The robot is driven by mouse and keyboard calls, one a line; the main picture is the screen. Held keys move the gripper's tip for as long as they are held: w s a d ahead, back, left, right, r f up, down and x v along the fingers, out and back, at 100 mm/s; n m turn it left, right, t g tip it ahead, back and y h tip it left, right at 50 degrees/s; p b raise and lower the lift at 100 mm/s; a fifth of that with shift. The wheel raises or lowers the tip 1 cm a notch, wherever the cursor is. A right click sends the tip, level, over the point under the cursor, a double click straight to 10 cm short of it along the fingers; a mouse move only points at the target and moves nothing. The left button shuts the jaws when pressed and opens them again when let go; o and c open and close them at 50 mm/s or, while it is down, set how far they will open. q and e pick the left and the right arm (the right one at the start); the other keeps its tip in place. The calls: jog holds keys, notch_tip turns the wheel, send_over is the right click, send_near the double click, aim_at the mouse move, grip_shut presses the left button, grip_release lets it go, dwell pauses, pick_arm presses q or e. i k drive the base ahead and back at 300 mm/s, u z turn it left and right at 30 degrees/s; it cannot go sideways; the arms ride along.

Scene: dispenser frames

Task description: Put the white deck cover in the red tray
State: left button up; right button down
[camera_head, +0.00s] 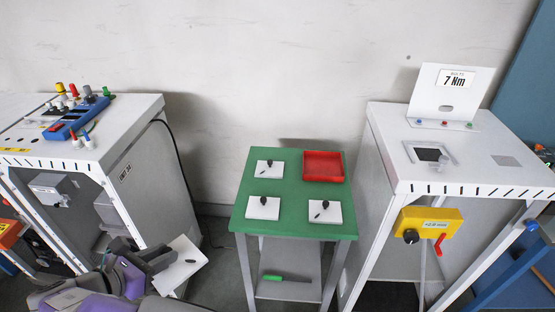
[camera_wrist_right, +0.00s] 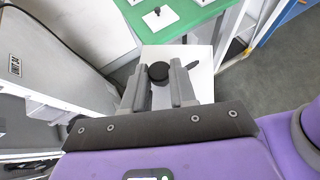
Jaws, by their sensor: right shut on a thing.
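A white deck cover (camera_head: 184,270), a flat square plate with a black knob, is held tilted at the lower left in the head view. It also shows in the right wrist view (camera_wrist_right: 201,63), with its black knob (camera_wrist_right: 158,71) between the fingers. My right gripper (camera_head: 160,262) is shut on it, left of the green table. The red tray (camera_head: 323,167) lies at the back right of the green table top (camera_head: 296,229), and looks empty. The fingers hide part of the cover. My left gripper is out of view.
Three white plates with black knobs, at the back left (camera_head: 265,174), front left (camera_head: 256,212) and front right (camera_head: 316,215), lie on the green table. White cabinets stand left (camera_head: 138,190) and right (camera_head: 386,203) of the table. The table's middle is clear.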

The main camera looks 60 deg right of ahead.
aim_at(321, 168)
jog(key=z, duration=0.7)
jog(key=i, duration=1.05)
jog(key=z, duration=1.35)
jog(key=i, duration=0.65)
